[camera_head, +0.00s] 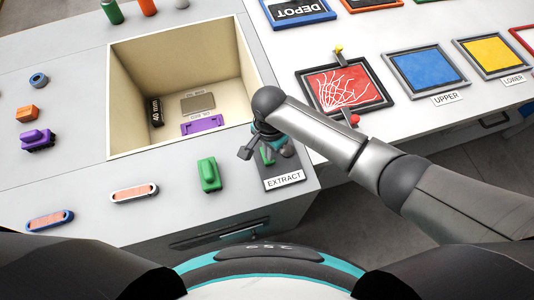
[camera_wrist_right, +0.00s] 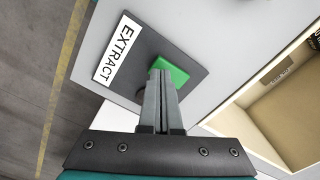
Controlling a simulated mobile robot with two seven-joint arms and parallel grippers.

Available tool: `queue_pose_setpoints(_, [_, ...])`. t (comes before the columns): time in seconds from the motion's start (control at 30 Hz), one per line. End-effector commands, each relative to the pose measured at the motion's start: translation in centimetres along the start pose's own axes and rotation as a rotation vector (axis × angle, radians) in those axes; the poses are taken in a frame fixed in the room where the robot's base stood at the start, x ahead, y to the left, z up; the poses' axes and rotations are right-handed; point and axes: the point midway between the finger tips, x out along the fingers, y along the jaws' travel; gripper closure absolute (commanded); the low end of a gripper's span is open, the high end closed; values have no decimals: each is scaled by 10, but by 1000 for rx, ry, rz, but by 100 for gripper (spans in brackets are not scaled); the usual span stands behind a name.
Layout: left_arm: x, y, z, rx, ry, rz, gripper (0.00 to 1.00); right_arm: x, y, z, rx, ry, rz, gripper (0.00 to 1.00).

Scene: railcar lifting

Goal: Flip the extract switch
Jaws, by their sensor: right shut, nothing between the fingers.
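The extract switch is a dark plate (camera_head: 283,168) with a white EXTRACT label (camera_head: 284,179) at the front right corner of the grey table, right of the open bin. In the right wrist view the plate (camera_wrist_right: 190,55) carries a green switch part (camera_wrist_right: 172,69). My right gripper (camera_wrist_right: 161,76) is shut and empty, its fingertips over the near edge of the green part. I cannot tell whether they touch it. In the head view my right wrist hides much of the switch, and only a bit of green shows. My left gripper is not in view.
An open cream bin (camera_head: 232,50) is sunk in the table, with a purple piece (camera_head: 203,123) and a 40 mm label inside. A green block (camera_head: 209,174) stands left of the switch. A framed red panel (camera_head: 345,88) lies at the right, beside blue (camera_head: 425,68) and yellow panels (camera_head: 492,52).

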Motion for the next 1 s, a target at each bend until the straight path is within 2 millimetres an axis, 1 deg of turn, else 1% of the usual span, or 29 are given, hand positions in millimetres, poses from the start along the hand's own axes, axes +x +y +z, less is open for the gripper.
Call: queue_pose_setpoints(1.0, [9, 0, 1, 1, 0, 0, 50, 16, 0, 0, 0, 0, 0, 100])
